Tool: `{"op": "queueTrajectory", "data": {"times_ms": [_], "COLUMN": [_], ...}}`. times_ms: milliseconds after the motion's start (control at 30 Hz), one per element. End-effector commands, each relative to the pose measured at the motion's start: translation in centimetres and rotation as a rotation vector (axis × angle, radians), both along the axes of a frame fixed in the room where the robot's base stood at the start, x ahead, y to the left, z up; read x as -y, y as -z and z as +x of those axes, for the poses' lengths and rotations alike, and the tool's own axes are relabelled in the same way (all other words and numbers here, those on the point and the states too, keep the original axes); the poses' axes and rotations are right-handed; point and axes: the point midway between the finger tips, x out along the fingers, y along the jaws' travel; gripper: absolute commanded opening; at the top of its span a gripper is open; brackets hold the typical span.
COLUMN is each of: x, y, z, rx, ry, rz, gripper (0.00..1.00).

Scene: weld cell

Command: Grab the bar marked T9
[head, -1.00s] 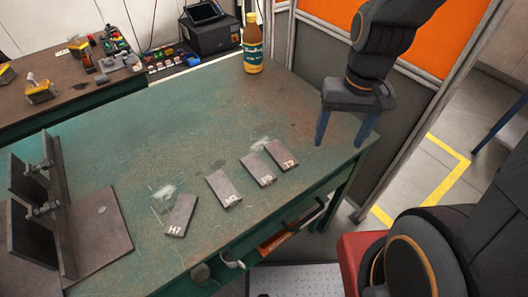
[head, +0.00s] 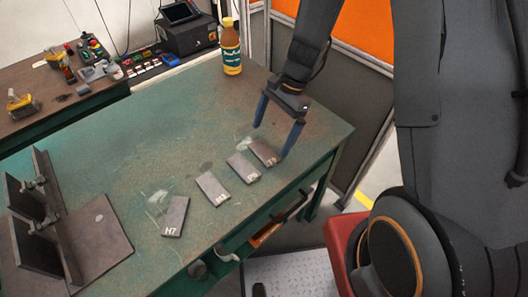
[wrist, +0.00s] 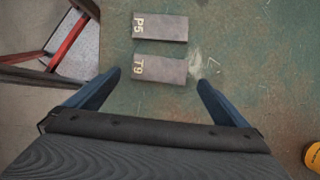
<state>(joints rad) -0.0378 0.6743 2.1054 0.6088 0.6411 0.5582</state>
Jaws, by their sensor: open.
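The bar marked T9 (head: 263,152) lies flat on the green table, the farthest right in a row of several grey bars. It also shows in the wrist view (wrist: 160,69), with its label at its left end. My gripper (head: 273,139) is open and empty, above the table at the T9 bar. In the wrist view my gripper (wrist: 159,80) has its blue fingers apart, with the T9 bar just ahead and between their lines. I cannot tell the exact height of the fingertips over the bar. The P5 bar (wrist: 160,27) lies parallel beside T9, with a narrow gap between them.
Two more bars, a middle one (head: 213,188) and H7 (head: 175,216), lie to the left on the table (head: 120,160). A metal fixture (head: 90,245) stands at the table's left. A bottle (head: 231,47) stands at the back corner. The table's middle is clear.

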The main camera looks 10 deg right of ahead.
Motion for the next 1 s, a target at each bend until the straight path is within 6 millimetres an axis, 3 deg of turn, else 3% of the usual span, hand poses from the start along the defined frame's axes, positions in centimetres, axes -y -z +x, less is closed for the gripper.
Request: {"op": "queueTrajectory", "data": {"times_ms": [500,800,1000], "x": [-1.7,-1.8,-1.8], "y": [4.6,4.9,4.9], "z": [-1.0,-1.0,-1.0], "rx": [0.000,0.002,0.002], "ry": [-0.001,-0.003,-0.002], "rz": [0.000,-0.001,-0.001], "gripper": [1.00,1.00,0.66]}}
